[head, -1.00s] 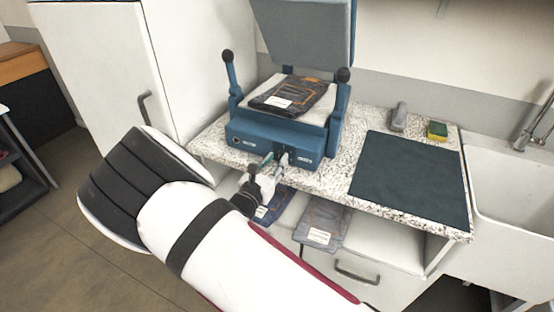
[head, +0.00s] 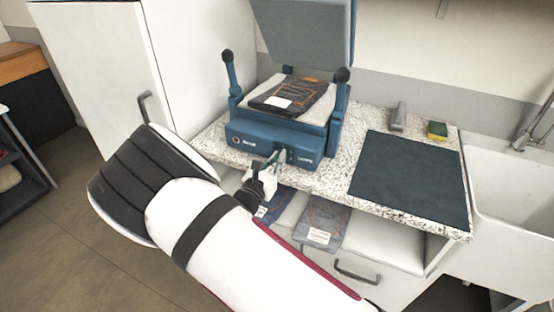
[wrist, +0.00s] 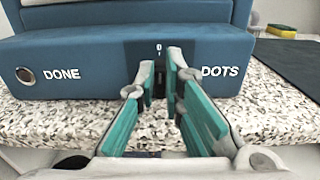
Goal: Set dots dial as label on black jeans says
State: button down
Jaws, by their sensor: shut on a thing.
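The blue heat press (head: 270,140) stands open on the speckled counter, its upper plate raised. The black jeans (head: 294,96) lie folded on its lower plate with a white label (head: 278,102), whose print is too small to read. In the wrist view, the press front (wrist: 90,65) bears DONE beside a round button (wrist: 25,75) at left and DOTS at right. A dark panel with a "0" mark (wrist: 159,48) sits between them. My gripper (wrist: 166,75), also in the head view (head: 275,160), is shut at this panel on the dots dial, which its fingers mostly hide.
A dark mat (head: 410,178) lies on the counter at right, with a grey object (head: 399,115) and a yellow-green sponge (head: 437,130) behind it. A sink (head: 510,200) is far right.

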jog(key=m, duration=0.5)
jog(key=shift+s+d+f+m, duration=0.1)
jog(key=shift+d+m, duration=0.25)
jog(key=shift+m, duration=0.05)
jog(key=m, duration=0.3)
jog(key=m+b, duration=0.1)
jog(key=m, duration=0.1)
jog(key=shift+d+f+m, duration=0.2)
jog(key=shift+f+m, duration=0.05)
jog(key=shift+m, duration=0.05)
jog(key=shift+s, duration=0.1)
jog(key=c, duration=1.7)
grip_release()
jog(key=v, duration=1.2)
